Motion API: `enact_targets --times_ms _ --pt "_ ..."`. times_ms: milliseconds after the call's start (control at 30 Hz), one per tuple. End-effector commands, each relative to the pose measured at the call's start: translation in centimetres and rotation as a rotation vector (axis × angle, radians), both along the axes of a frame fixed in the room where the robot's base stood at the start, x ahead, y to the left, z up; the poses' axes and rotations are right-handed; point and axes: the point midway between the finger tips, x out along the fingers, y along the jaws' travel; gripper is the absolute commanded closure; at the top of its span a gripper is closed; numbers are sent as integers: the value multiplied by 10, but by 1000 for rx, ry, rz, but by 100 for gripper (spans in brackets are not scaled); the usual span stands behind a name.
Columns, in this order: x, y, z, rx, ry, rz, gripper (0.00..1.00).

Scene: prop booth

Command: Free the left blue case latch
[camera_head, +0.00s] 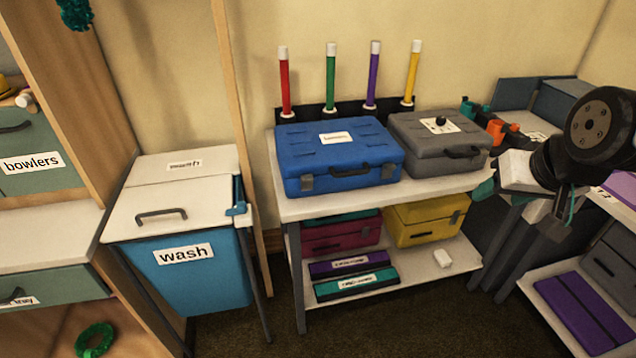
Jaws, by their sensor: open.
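The blue case (338,150) lies closed on the top of the white table, with a white label on its lid. Its left latch (307,183) is a small grey plate on the front, left of the dark handle (350,171). A matching right latch (389,171) sits right of the handle. Both latches seem to lie against the front; the left one's exact angle is too small to tell. My gripper (490,186) is at the right, beyond the grey case and well apart from the blue case. It is open, and its fingertips are hard to make out.
A grey case (438,137) stands close at the blue case's right. Several upright coloured sticks stand behind, including a red one (284,82). The white table's (292,208) lower shelf holds more cases. A blue wash bin (195,275) stands left. Floor in front is clear.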

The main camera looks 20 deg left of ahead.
Motion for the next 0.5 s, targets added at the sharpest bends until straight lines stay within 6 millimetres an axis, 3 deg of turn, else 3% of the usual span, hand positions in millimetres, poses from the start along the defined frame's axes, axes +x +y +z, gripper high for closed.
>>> enact_targets --times_ms 100,200,367,500 --pt "51 57 -23 46 -122 57 47" --pt "85 105 -41 87 -239 91 47" --pt "119 182 -76 154 -423 141 47" --pt "127 246 -112 208 -586 178 47"
